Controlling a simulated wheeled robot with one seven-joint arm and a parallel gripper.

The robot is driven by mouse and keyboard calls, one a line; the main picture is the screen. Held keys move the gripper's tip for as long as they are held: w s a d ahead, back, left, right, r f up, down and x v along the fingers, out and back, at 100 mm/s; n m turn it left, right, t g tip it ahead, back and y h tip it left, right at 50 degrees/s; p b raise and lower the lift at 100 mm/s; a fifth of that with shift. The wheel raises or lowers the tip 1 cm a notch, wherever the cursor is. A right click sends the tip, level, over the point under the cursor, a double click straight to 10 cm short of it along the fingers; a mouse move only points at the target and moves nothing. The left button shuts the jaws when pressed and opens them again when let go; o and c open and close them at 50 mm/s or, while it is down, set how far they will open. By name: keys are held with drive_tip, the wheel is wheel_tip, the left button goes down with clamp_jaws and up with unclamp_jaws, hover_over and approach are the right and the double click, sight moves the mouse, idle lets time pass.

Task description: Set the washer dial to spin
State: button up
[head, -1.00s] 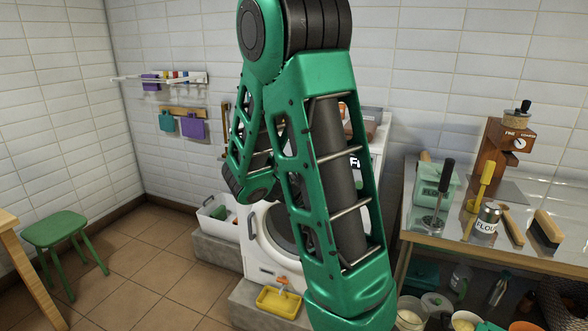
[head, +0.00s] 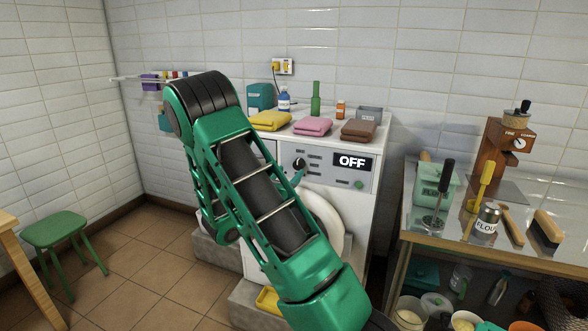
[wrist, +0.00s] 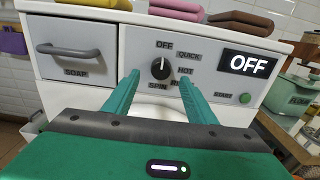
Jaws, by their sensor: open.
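The washer (head: 358,215) is white with a grey control panel. Its black dial (wrist: 160,68) has a white mark pointing up toward the OFF label (wrist: 164,45); the dial also shows in the head view (head: 299,163). QUICK, HOT and a partly hidden label run down the right of the dial; the SPIN label (wrist: 158,86) is below it. The display (wrist: 247,64) reads OFF. My gripper (wrist: 158,76) is open, its teal fingers reaching toward the panel, one each side of the dial in the wrist view. I cannot tell whether they touch it.
A green START button (wrist: 245,98) is right of the dial, and the SOAP drawer (wrist: 75,53) is to its left. Folded towels (head: 313,126) and bottles stand on the washer top. A metal table (head: 480,230) with tools is at the right.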

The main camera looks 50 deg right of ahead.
sight(297, 165)
drive_tip(key=x, duration=0.7)
drive_tip(key=shift+c, duration=0.2)
drive_tip(key=c, duration=1)
drive_tip(key=shift+d, duration=0.15)
drive_tip(key=shift+a, duration=0.2)
